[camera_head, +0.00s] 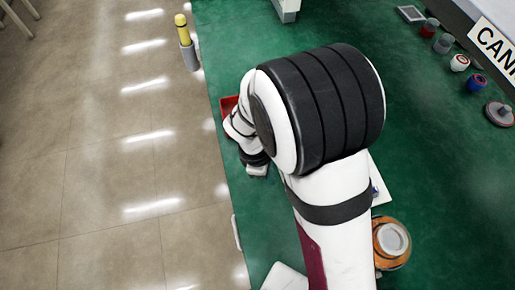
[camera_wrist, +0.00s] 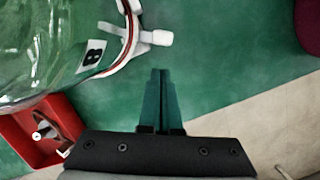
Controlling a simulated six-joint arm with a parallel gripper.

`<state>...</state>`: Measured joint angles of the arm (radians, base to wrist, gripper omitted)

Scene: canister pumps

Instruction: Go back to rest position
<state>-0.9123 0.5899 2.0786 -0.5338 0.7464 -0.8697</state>
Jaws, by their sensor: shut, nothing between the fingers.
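In the wrist view my gripper (camera_wrist: 160,75) points over the green table with its two fingers together and nothing between them. A clear glass canister (camera_wrist: 40,45) with a label marked B and a white clamp fills the upper left, apart from the fingers. In the head view my white and black arm reaches across the table, and its bulk hides most of the gripper and the canister.
A red tray (camera_wrist: 14,135) with a small metal part lies below the canister; its edge shows in the head view (camera_head: 228,103). An orange-rimmed round container (camera_head: 391,243) stands right of my arm. Several knobs, one blue and red (camera_head: 476,83), line the right. Floor (camera_head: 110,130) lies left.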

